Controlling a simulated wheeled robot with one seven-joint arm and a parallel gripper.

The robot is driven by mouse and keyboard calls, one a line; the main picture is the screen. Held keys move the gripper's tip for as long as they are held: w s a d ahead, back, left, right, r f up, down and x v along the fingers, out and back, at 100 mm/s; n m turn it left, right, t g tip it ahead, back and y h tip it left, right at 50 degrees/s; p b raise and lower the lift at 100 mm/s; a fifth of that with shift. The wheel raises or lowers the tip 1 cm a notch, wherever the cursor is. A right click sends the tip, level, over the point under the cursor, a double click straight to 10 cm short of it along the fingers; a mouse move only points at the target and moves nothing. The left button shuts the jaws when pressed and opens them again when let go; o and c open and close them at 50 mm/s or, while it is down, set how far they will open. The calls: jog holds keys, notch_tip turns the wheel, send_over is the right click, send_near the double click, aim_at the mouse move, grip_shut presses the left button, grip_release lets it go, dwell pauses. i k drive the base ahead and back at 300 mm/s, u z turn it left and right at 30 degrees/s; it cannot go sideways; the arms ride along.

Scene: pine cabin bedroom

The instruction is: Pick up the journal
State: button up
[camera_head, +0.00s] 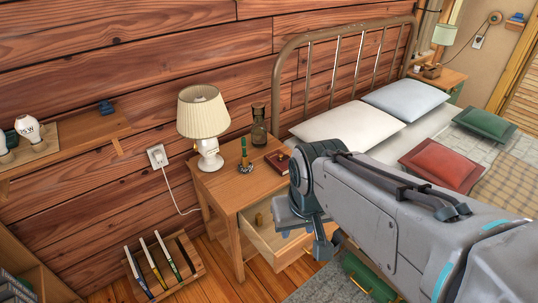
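A small dark red book (279,160), which looks like the journal, lies on top of the wooden nightstand (226,186) near its right edge. My arm reaches in from the lower right, with its wrist just right of the book. My gripper (312,236) points down over the open nightstand drawer (270,241), to the right of and below the book in the picture. It appears apart from the book. The arm hides part of the drawer, and the fingertips are too small and covered to show whether they are open.
A small brownish object (259,219) is in the drawer. The bed (341,126) stands right, a slotted wooden rack (164,268) on the floor left.

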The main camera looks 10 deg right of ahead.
aim_at(281, 167)
jog(key=z, duration=0.05)
jog(key=k, duration=0.9)
jog(key=z, duration=0.85)
jog(key=i, duration=1.3)
jog(key=u, duration=0.5)
jog(key=i, duration=0.55)
jog(key=u, duration=0.6)
